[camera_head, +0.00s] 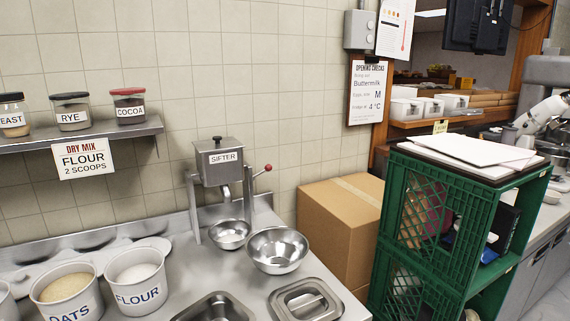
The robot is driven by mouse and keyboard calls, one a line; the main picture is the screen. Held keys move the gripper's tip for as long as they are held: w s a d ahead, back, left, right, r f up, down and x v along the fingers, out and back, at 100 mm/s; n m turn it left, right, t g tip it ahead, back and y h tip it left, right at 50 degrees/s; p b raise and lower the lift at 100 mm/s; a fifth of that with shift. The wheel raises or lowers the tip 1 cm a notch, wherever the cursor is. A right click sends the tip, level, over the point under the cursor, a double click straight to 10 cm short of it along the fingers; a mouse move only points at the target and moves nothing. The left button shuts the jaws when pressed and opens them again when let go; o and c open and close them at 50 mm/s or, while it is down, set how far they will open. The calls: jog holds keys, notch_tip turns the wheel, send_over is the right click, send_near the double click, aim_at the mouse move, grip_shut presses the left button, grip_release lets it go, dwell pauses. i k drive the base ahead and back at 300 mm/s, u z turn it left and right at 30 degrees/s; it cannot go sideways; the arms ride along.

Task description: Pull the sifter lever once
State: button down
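The sifter (219,163) is a grey metal box labelled SIFTER on a metal stand, against the tiled wall at the back of the steel counter. Its lever (263,172) sticks out from the right side and slants up to a red ball knob. A spout points down from the box over a small steel bowl (229,234). What is in that bowl cannot be made out. A larger steel bowl (277,250) stands to the right of it and looks empty. My gripper is not in view, and nothing is seen touching the lever.
FLOUR (137,278) and OATS (67,288) tubs stand at front left. A shelf (90,134) with jars hangs above. A cardboard box (340,225) and green crates (427,217) stand right of the sifter.

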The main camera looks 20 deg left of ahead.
aim_at(268, 167)
jog(key=i, duration=0.85)
jog(key=u, duration=2.55)
jog(key=i, duration=0.5)
jog(key=u, duration=0.05)
